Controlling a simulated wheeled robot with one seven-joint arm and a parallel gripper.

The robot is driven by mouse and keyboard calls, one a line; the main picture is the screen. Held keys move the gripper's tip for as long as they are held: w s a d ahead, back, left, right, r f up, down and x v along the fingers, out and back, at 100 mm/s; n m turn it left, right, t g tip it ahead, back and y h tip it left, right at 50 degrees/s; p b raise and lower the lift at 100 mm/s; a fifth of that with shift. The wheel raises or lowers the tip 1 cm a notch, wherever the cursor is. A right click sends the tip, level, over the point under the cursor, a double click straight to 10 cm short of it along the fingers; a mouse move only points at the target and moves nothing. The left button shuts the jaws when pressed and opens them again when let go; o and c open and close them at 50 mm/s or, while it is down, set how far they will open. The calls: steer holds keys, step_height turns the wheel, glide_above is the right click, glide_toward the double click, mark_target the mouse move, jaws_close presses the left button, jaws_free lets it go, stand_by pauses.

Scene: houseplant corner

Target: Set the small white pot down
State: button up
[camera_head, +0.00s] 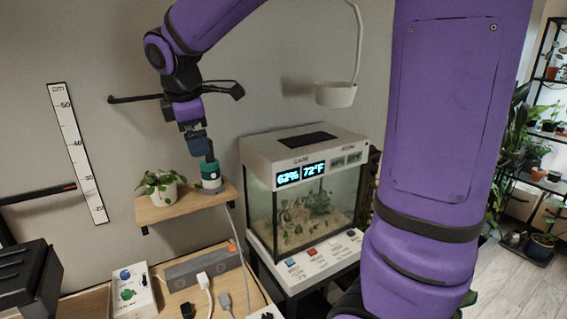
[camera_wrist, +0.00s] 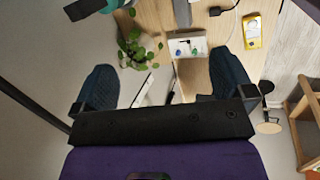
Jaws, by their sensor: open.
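The small white pot (camera_head: 164,196) holds a leafy green plant. It stands upright on the left part of a small wooden wall shelf (camera_head: 190,205). My gripper (camera_head: 206,158) is to the right of the pot in the head view, apart from it, and overlaps a teal and white device. In the wrist view my gripper (camera_wrist: 163,65) has its two dark fingers spread wide with nothing held between them. The plant (camera_wrist: 138,50) shows beyond the fingers there, and its leaves hide most of the pot.
The teal and white device (camera_head: 211,178) is at the shelf's right end. A glass terrarium (camera_head: 310,210) stands to the right, with a white hanging pot (camera_head: 336,95) above. Below are a power strip (camera_head: 203,265) and a white box (camera_head: 133,290). A ruler (camera_head: 77,150) is on the wall.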

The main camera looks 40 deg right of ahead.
steer(key=s+d+m+t+y, duration=0.2)
steer(key=s+m, duration=1.2)
steer(key=s, duration=1)
steer(key=shift+s+d, duration=0.4)
steer(key=shift+d, duration=0.15)
